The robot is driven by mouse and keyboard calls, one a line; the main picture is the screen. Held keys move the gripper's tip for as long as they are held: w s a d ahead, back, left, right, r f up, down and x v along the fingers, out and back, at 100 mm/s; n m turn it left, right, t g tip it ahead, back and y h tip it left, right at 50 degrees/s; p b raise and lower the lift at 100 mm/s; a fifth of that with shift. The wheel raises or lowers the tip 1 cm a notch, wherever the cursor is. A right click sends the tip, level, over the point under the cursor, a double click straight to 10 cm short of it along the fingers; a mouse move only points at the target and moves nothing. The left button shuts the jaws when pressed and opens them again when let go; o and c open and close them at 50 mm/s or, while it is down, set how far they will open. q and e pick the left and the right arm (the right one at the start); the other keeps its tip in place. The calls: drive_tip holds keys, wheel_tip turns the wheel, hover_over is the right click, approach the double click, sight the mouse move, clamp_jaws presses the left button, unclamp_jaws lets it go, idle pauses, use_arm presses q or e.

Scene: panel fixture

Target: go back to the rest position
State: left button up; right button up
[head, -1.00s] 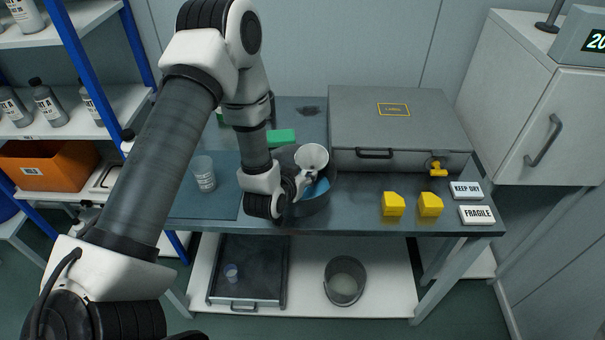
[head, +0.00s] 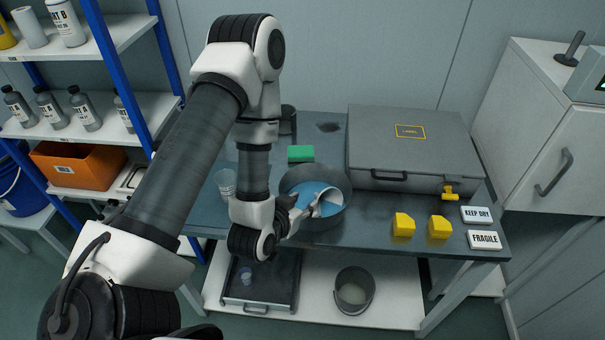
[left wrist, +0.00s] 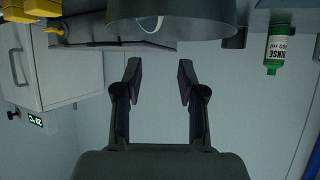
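My left gripper (head: 308,208) is at the near left rim of a dark round basin (head: 306,222) on the bench. In the left wrist view its two fingers (left wrist: 160,78) are apart, with nothing between them. The basin holds blue liquid (head: 300,192), and a white cup (head: 328,201) lies tilted inside it, close to the fingertips in the head view. The basin's underside and rim (left wrist: 190,28) show at the top of the wrist view. My right gripper is not in view.
A clear cup (head: 225,183) and green sponge (head: 300,153) are near my arm. Shelves (head: 75,150) stand left. A bucket (head: 353,290) is below.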

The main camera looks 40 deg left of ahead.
use_arm(q)
drive_tip(key=shift+s, duration=0.1)
drive_tip(key=s+d+f+m+g+h+b, duration=0.1)
drive_tip(key=s+d+f+g, duration=0.2)
drive_tip(key=s+f+g, duration=0.2)
drive_tip(key=s+d+f+g+h, duration=0.1)
drive_tip(key=s+d+f+g, duration=0.3)
drive_tip(key=s+f, duration=0.8)
drive_tip(key=shift+s+f+m+g+b, duration=0.25)
drive_tip(key=shift+s+m+g+b, duration=0.2)
drive_tip(key=shift+g, duration=0.55)
drive_tip(key=shift+d, duration=0.1)
